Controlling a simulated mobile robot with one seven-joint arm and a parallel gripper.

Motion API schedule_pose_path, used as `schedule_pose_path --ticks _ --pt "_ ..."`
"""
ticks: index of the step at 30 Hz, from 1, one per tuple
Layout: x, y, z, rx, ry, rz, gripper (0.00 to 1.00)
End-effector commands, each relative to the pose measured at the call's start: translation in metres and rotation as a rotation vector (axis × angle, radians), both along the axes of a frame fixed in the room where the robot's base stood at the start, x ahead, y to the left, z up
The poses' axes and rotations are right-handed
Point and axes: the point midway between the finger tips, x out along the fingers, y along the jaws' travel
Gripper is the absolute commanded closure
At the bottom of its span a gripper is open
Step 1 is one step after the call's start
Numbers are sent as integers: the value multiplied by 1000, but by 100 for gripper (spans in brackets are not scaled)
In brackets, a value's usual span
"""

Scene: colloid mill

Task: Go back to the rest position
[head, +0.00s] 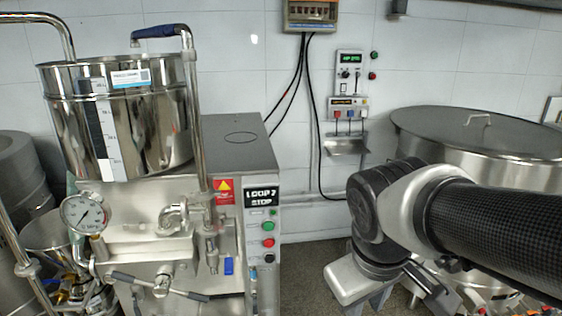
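My gripper (359,300) hangs low in the head view, right of the mill, at the end of my arm, which reaches in from the right edge. Its pale hand points down and its fingertips are at or below the bottom edge, so their gap is unclear. I see nothing held. The colloid mill stands at the left, with a steel hopper (130,115), a pressure gauge (84,214) and a control panel (263,222) reading "LOOP 2 STOP". My gripper is apart from the panel.
A large lidded steel vessel (480,130) stands at the right, partly behind my arm. A wall unit (348,75) with a green display and a small shelf (347,146) are at the back. Open floor (310,262) shows between the mill and my gripper.

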Motion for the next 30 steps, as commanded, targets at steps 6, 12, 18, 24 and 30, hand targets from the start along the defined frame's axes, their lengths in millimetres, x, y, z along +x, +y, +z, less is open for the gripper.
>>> schedule_pose_path --ticks 6,12,18,24,30 --pt "-18 -6 29 173 -158 -242 74" --pt "-25 -6 68 262 -234 -357 74" --pt "-25 -6 111 259 -231 -353 74" --pt "-25 -6 173 258 -231 -351 74" --pt "-25 -6 229 258 -230 -350 74"
